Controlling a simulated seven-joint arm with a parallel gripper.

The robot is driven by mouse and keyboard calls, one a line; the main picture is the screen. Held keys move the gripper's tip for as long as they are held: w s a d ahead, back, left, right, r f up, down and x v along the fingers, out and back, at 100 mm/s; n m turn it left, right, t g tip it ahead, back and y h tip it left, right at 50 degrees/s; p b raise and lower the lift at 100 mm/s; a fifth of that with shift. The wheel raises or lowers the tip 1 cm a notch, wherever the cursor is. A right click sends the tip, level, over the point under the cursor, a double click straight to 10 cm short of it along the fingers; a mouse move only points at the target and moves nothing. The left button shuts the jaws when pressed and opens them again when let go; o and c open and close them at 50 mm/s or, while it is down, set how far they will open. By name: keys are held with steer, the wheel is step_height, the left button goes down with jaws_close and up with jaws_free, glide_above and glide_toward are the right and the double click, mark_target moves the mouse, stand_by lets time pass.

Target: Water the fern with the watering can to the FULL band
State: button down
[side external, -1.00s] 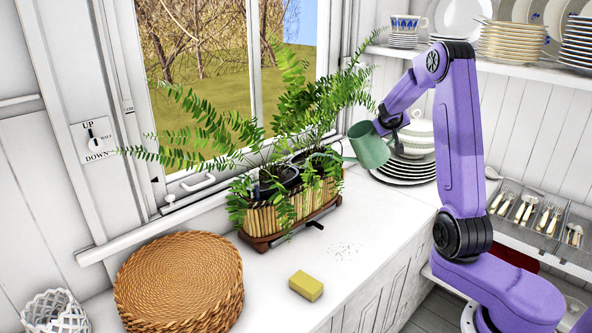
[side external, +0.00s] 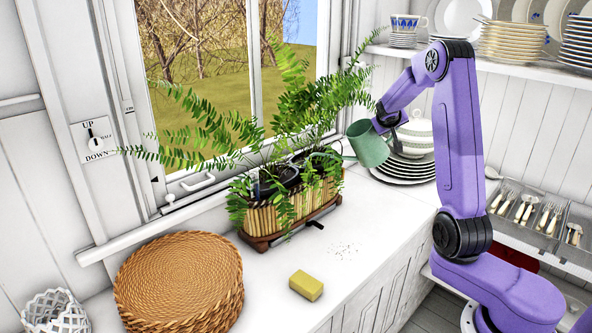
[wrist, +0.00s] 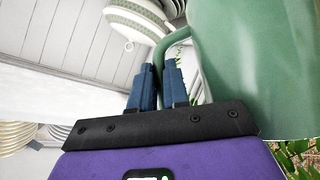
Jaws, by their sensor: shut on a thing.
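The green watering can (side external: 367,146) is held tilted at the right end of the planter, its spout towards the ferns. It fills the right of the wrist view (wrist: 250,60). My gripper (wrist: 158,75) is shut on the can's handle (wrist: 166,42); in the side view the arm hides most of the grip. The fern (side external: 290,110) spreads in front of the window, in dark pots inside a bamboo-sided planter (side external: 262,218) on a brown base. Leaves hide the spout tip. I cannot see a FULL band or any water stream.
A yellow sponge (side external: 306,285) and dark crumbs lie on the white counter (side external: 265,290). A round wicker stack (side external: 180,280) stands at front left. Stacked plates with a lidded tureen (side external: 415,135) stand close behind the can. A cutlery tray (side external: 540,215) is at right.

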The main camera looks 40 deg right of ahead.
steer(key=shift+w+a+r, duration=0.2)
steer(key=shift+a+r, duration=0.05)
steer(key=shift+r, duration=0.15)
steer(key=shift+w+a+r, duration=0.15)
steer(key=shift+a+r, duration=0.05)
steer(key=shift+r, duration=0.2)
stand_by(1.5)
steer(key=s+d+f+y, duration=0.1)
steer(key=d+f, duration=0.1)
steer(key=f, duration=0.2)
steer(key=s+d+f+m+t+y, duration=0.1)
steer(key=s+d+f, duration=0.1)
steer(key=f, duration=0.2)
steer(key=shift+d+f+p, duration=0.25)
steer(key=shift+f+p, duration=0.05)
steer(key=shift+f, duration=0.1)
steer(key=shift+f+m, duration=0.1)
steer(key=shift+m, duration=0.2)
